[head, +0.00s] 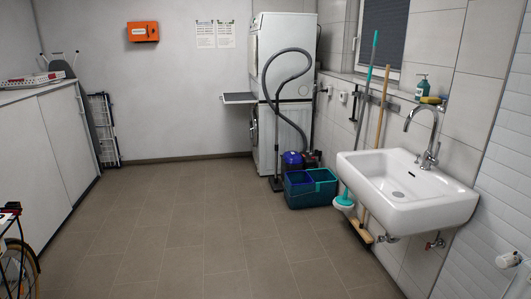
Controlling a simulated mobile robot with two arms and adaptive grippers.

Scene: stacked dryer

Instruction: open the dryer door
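The stacked dryer (305,42) is the upper of two white machines against the back wall. Its front faces left, and its round door (253,55) shows only at a steep angle and looks shut. The lower machine (267,145) stands on the floor with a round door (253,126) also seen nearly edge-on. Between them a flat shelf (239,98) sticks out to the left. Neither of my grippers is in view, and the machines are far across the room.
A vacuum cleaner with hose (292,160), a teal-blue bucket (312,188), a mop (345,200) and a broom (361,230) stand right. A sink (410,195) juts from the right wall. A bicycle wheel (18,270) is at lower left. The middle floor is clear.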

